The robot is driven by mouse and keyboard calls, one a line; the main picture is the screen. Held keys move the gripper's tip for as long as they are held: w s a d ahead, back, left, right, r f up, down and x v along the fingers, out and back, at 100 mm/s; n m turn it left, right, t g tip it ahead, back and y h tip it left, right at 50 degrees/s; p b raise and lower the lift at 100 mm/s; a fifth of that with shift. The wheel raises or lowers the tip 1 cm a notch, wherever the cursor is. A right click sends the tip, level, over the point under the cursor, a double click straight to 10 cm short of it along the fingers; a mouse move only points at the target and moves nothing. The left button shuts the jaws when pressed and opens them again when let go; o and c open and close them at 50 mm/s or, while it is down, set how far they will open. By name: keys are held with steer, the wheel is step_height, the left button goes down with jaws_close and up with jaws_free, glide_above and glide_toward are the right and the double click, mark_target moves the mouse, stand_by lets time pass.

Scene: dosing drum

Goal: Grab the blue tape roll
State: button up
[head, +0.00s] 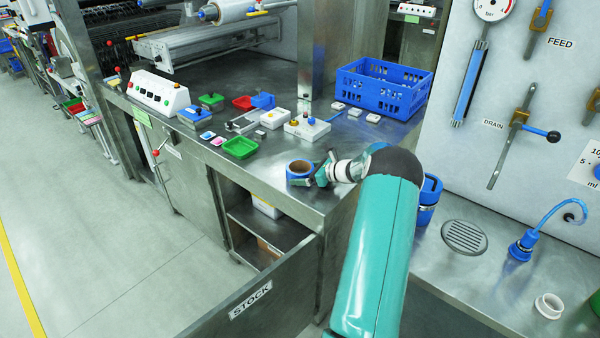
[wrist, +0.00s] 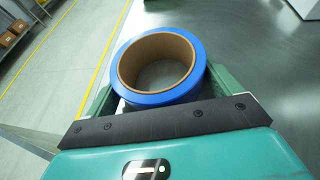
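The blue tape roll (head: 300,172) with its brown cardboard core is at the front corner of the steel counter in the head view. In the wrist view the tape roll (wrist: 200,84) is between the fingers of my gripper (wrist: 160,88), its open ring facing the camera. One green finger is close along each side of it. I cannot tell whether both fingers press on it, or whether it rests on the counter. In the head view my gripper (head: 322,173) reaches the roll from the right.
A green tray (head: 240,148), a white box with knobs (head: 306,127) and other small trays are behind the roll. A blue crate (head: 380,90) stands farther back. A blue cup (head: 428,195) is right of my arm.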

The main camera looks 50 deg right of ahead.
steer(key=shift+c, duration=1.1)
